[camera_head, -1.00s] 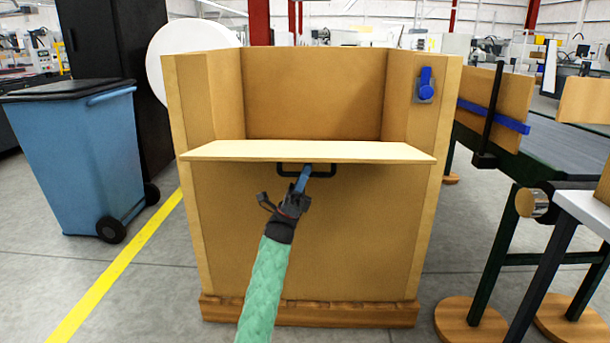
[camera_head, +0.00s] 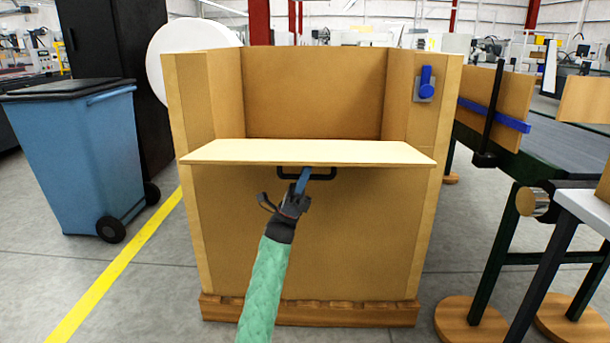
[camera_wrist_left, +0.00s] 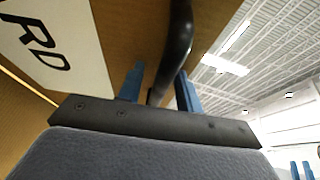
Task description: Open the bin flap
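The bin (camera_head: 310,245) is a tall tan box with an open top front, straight ahead in the head view. Its flap (camera_head: 308,151) leans out toward me, close to level, with its pale inner face up. A black bar handle (camera_head: 325,176) shows under the flap's front edge. My left gripper (camera_head: 302,180) is at this handle from below. In the left wrist view, the handle (camera_wrist_left: 178,42) passes between the two blue fingers (camera_wrist_left: 160,88), with apparent gaps beside it. A white label with black letters (camera_wrist_left: 52,45) is on the tan face there. My right gripper is out of view.
A blue wheeled bin (camera_head: 85,150) stands at the left beside a black cabinet (camera_head: 115,60). A conveyor (camera_head: 560,150) and a round-footed stand (camera_head: 470,322) are at the right. A yellow line (camera_head: 115,270) crosses the open floor at the left.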

